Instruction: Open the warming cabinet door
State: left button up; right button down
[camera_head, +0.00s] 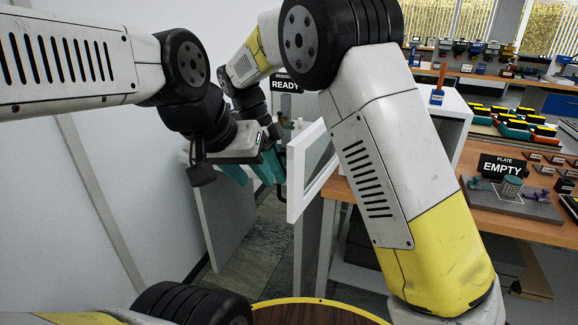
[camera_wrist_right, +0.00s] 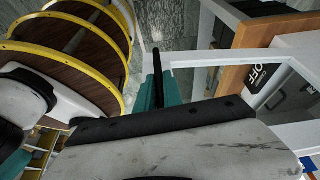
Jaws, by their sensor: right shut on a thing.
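The warming cabinet's door (camera_head: 297,186) is a white frame with a window opening, left of my right arm in the head view. Its frame also shows in the right wrist view (camera_wrist_right: 218,72). A dark upright bar handle (camera_wrist_right: 157,62) is at its free edge. My right gripper (camera_head: 270,168) has teal fingers and is shut on this handle; its fingers (camera_wrist_right: 151,93) are partly hidden by its own body. My left gripper (camera_head: 236,173) is just left of it, apart from the door; its jaw gap is unclear. My right arm hides much of the cabinet (camera_head: 452,104), so the door's angle is hard to judge.
A READY sign (camera_head: 285,86) stands behind the arms. A dark OFF sign (camera_wrist_right: 262,76) shows by the door in the wrist view. A wooden bench (camera_head: 530,228) with an EMPTY plate sign (camera_head: 503,168) is at right. A white panel (camera_head: 222,215) stands left; grey floor (camera_head: 262,245) lies between.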

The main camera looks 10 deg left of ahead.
jog(key=shift+s+a, duration=0.15)
jog(key=shift+a, duration=0.05)
jog(key=c, duration=1.5)
grip_release()
jog(key=shift+d, duration=0.1)
jog(key=v, duration=0.7)
jog(key=shift+r, duration=0.4)
